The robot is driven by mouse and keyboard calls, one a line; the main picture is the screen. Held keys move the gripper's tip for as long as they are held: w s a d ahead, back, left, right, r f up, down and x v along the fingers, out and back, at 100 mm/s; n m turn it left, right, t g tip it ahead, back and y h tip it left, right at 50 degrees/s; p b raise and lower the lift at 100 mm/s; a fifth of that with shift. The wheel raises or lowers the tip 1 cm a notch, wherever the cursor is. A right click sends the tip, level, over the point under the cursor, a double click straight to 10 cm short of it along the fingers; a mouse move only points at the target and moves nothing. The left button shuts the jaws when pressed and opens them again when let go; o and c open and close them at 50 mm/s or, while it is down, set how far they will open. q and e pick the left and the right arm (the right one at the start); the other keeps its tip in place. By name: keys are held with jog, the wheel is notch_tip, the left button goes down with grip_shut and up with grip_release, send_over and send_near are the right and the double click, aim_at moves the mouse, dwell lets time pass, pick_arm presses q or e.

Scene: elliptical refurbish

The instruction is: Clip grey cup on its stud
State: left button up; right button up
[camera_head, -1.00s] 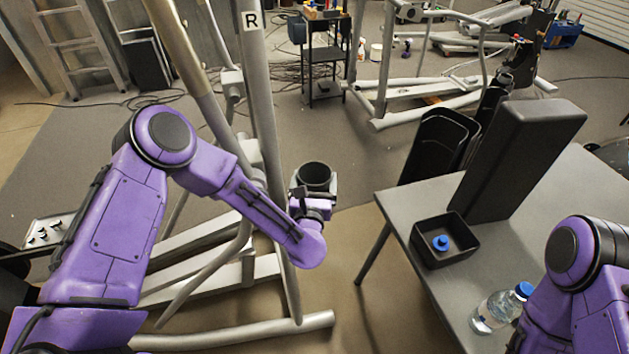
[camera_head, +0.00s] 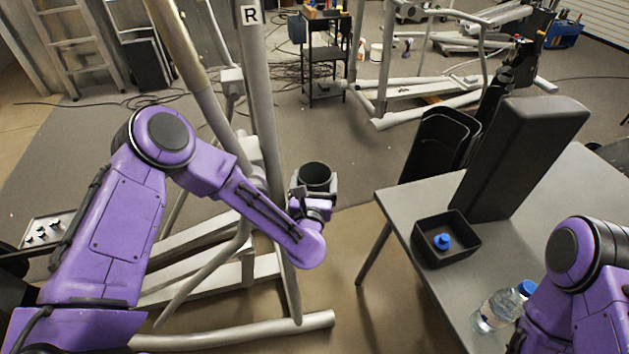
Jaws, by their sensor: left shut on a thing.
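The grey cup (camera_head: 316,175) is a round, dark-lined cup with its open mouth facing up, in the middle of the head view. My left gripper (camera_head: 313,196) is shut on it from the near side. The cup is held upright beside the grey upright post (camera_head: 262,100) marked R; I cannot tell whether they touch. The stud cannot be made out on the frame. My right arm shows at the lower right edge, but its gripper is out of view.
A grey table (camera_head: 405,203) stands at the right, with a black tray (camera_head: 420,252) holding a blue-capped item (camera_head: 442,241), a tall dark block (camera_head: 520,155) and a water bottle (camera_head: 497,312). Elliptical frame tubes (camera_head: 240,338) lie low at the left. Floor between post and table is clear.

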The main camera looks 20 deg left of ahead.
pick_arm(q)
jog(key=shift+f+b, duration=0.6)
jog(key=shift+b, duration=0.05)
dwell(0.6)
jog(key=o, duration=0.8)
jog(key=b+v, duration=0.3)
jog(key=v, duration=0.7)
jog(key=shift+s+b, duration=0.25)
jog(key=shift+b, duration=0.1)
